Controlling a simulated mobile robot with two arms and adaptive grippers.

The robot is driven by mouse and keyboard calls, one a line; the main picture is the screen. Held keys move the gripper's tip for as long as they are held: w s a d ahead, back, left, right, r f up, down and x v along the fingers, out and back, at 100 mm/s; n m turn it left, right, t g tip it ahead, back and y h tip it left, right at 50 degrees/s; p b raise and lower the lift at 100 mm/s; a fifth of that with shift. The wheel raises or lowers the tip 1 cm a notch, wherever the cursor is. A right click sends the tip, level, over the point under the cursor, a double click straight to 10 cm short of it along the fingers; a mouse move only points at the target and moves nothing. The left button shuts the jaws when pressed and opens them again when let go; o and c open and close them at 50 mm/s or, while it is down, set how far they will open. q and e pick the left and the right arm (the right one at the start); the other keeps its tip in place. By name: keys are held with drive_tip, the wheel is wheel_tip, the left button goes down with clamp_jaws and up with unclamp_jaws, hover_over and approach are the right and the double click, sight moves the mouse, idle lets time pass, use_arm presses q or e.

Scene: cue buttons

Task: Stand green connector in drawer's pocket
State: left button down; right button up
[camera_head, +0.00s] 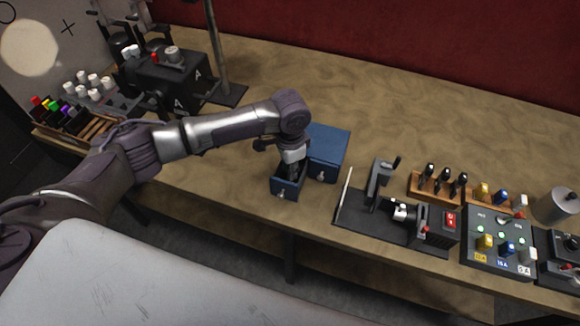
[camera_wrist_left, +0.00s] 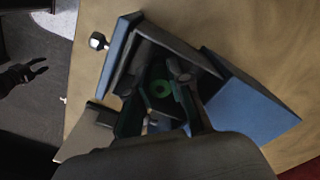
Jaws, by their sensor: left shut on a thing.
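The blue drawer (camera_head: 284,189) is pulled out of its small blue cabinet (camera_head: 331,142) on the workbench. My left gripper (camera_head: 289,171) points down into the open drawer. In the left wrist view its fingers (camera_wrist_left: 155,80) are inside the dark drawer, on either side of a green ring-shaped end, the green connector (camera_wrist_left: 161,88). The gripper is shut on the connector. The drawer front (camera_wrist_left: 121,50) with its knob shows at upper left there. The pocket and the connector's lower end are hidden in shadow. A dark claw shape over the floor (camera_wrist_left: 22,76) may be my right gripper; its jaws are unclear.
A black fixture board (camera_head: 350,211) lies right of the drawer, with a wooden tool rack (camera_head: 420,187) behind it. A button panel (camera_head: 497,240) stands farther right. Black equipment (camera_head: 165,80) and a rack of coloured pieces (camera_head: 62,115) are at left. The bench behind the cabinet is clear.

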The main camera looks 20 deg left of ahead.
use_arm(q)
drive_tip(key=shift+f, duration=0.55)
idle(0.4)
drive_tip(key=c, duration=1)
unclamp_jaws()
drive_tip(key=shift+o, duration=0.2)
drive_tip(key=shift+w+r+p, duration=0.1)
drive_tip(key=shift+r+p, duration=0.85)
drive_tip(key=shift+p, duration=0.2)
wheel_tip(320, 180, up, 3)
drive_tip(key=p, duration=0.3)
drive_tip(key=shift+r, duration=0.1)
drive_tip(key=shift+r+p, duration=1)
drive_tip(key=shift+s+f, duration=0.1)
drive_tip(key=shift+s, duration=0.1)
